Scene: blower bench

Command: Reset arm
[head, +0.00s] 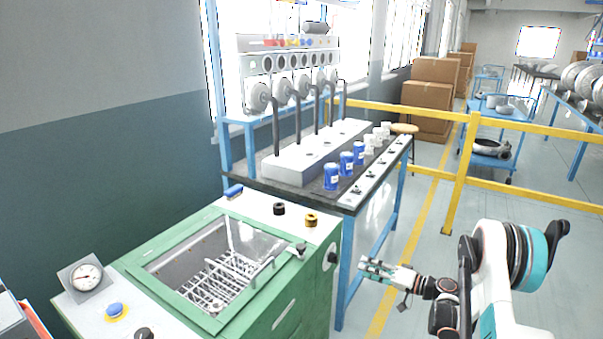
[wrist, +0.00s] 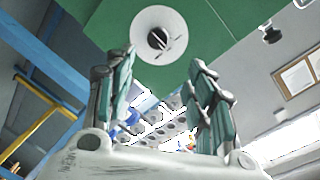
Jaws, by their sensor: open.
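My gripper (head: 376,268) is at the lower right of the head view, held out to the left beside the bench and the green machine. Its fingers are apart, with nothing between them. In the wrist view the two teal-padded fingers of my gripper (wrist: 162,100) stand apart, and the space between them shows only background. A white disc with a dark knob (wrist: 158,38) on a green panel appears beyond the fingertips. My arm is bent, with its elbow at the right of the head view.
A green machine (head: 285,318) with a wire rack in its open well stands at left. The bench (head: 262,186) holds blue cans (head: 331,177) and white cups (head: 370,144). A yellow rail (head: 470,150) runs behind my arm. Floor near the gripper is open.

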